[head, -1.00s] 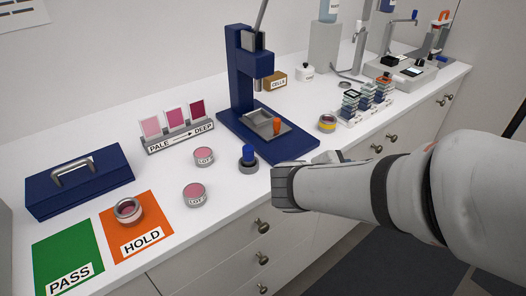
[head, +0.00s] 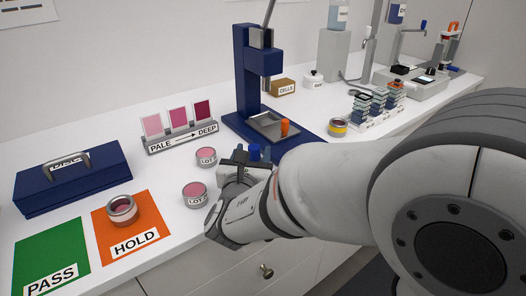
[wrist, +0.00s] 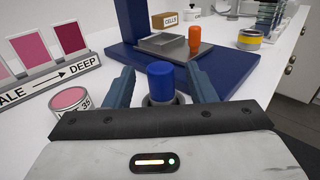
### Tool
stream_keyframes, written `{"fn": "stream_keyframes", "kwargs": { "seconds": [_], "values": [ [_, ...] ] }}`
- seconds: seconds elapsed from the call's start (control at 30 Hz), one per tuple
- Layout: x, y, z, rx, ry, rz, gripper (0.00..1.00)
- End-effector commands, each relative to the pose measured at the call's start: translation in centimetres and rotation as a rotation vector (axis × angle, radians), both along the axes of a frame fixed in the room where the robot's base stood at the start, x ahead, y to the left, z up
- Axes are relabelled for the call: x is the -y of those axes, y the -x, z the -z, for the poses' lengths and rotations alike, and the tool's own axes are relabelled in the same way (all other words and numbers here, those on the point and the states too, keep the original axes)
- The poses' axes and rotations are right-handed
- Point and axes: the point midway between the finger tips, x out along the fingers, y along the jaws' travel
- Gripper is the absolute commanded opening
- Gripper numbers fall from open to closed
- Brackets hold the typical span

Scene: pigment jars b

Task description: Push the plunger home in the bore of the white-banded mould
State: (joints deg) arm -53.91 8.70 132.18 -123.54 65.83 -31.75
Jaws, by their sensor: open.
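A plunger with a blue cylindrical top (wrist: 160,80) stands upright in the wrist view, with a dark grey ring-shaped base partly showing below it. In the head view the blue top (head: 254,151) shows just past my wrist, and its base is hidden. My gripper (wrist: 163,84) is open, with one finger on each side of the blue top, apparently without touching it. In the head view my gripper (head: 250,160) is largely hidden by my wrist. I cannot make out a white band on the base, or how deep the plunger sits.
A blue press (head: 255,75) stands behind, with an orange-topped piece (head: 284,128) at its metal tray. Two pink lot jars (head: 195,194) stand left of my gripper. A yellow-banded tin (head: 338,126) stands to the right. A swatch stand (head: 183,140) is behind left.

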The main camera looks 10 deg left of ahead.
Motion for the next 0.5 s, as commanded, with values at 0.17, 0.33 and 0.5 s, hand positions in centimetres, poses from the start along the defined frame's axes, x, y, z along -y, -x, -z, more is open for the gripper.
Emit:
{"fn": "stream_keyframes", "kwargs": {
  "seconds": [0.17, 0.33, 0.5],
  "values": [
    [-0.1, -1.9, 0.0, 0.000, 0.000, 0.002, 0.50],
    [-0.2, -2.1, 0.0, 0.000, 0.000, -0.001, 0.50],
    [-0.2, -2.1, 0.0, 0.000, 0.000, 0.000, 0.43]
  ]
}}
